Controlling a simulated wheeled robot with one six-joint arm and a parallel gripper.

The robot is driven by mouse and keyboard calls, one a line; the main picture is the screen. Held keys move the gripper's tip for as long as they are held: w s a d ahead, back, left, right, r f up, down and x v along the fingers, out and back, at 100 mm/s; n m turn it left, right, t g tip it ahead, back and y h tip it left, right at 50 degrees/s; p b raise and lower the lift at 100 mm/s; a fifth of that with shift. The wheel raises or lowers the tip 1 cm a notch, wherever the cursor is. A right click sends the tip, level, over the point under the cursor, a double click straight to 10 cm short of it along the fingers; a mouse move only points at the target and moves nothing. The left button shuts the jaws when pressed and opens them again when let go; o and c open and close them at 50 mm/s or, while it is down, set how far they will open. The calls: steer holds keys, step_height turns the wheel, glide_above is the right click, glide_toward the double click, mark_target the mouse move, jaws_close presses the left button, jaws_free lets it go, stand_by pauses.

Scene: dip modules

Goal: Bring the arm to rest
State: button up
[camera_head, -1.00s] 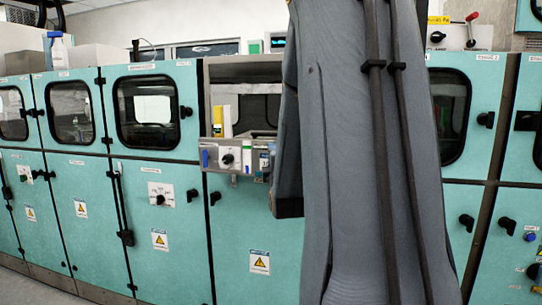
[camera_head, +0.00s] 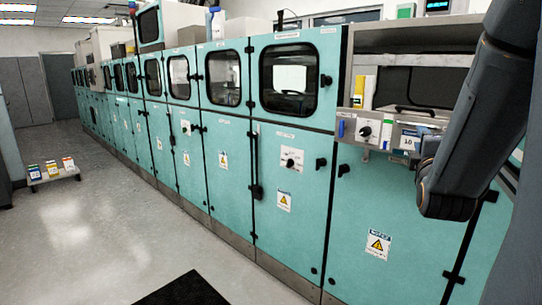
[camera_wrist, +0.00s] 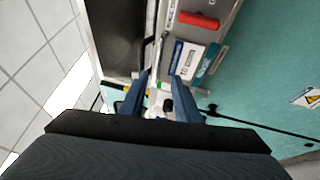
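My arm (camera_head: 480,120) shows at the right of the head view, a grey link coming down in front of the teal modules. My gripper is not visible in the head view. In the wrist view my gripper (camera_wrist: 160,78) has its two dark blue fingers spread, with a gap between them and nothing seen held. Beyond the fingers are a grey control panel with a red handle (camera_wrist: 199,20), labels and a dark knob (camera_wrist: 167,105). I cannot tell how far the fingertips are from the panel.
A row of teal modules (camera_head: 285,165) runs from far left to right. An open bay holds a yellow and white item (camera_head: 368,92) above a panel knob (camera_head: 365,131). A low floor stand (camera_head: 62,177) carries 3 small packs. A black mat (camera_head: 185,290) lies on clear floor.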

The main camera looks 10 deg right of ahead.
steer(key=a+f+m+g+y, duration=0.6)
steer(key=a+f+g+y, duration=0.1)
steer(key=a+f, duration=1.1)
steer(key=s+a+f+m+g+y, duration=0.1)
steer(key=s+a+f+m+g, duration=0.2)
steer(key=s, duration=0.6)
steer(key=s+a+f+m+g+y, duration=0.2)
steer(key=s+a+f+g, duration=0.4)
steer(key=s+a, duration=0.3)
steer(key=shift+s+a+f+m+g, duration=0.2)
steer(key=shift+a+m+g, duration=0.2)
steer(key=shift+a+m, duration=0.35)
steer(key=shift+d, duration=0.25)
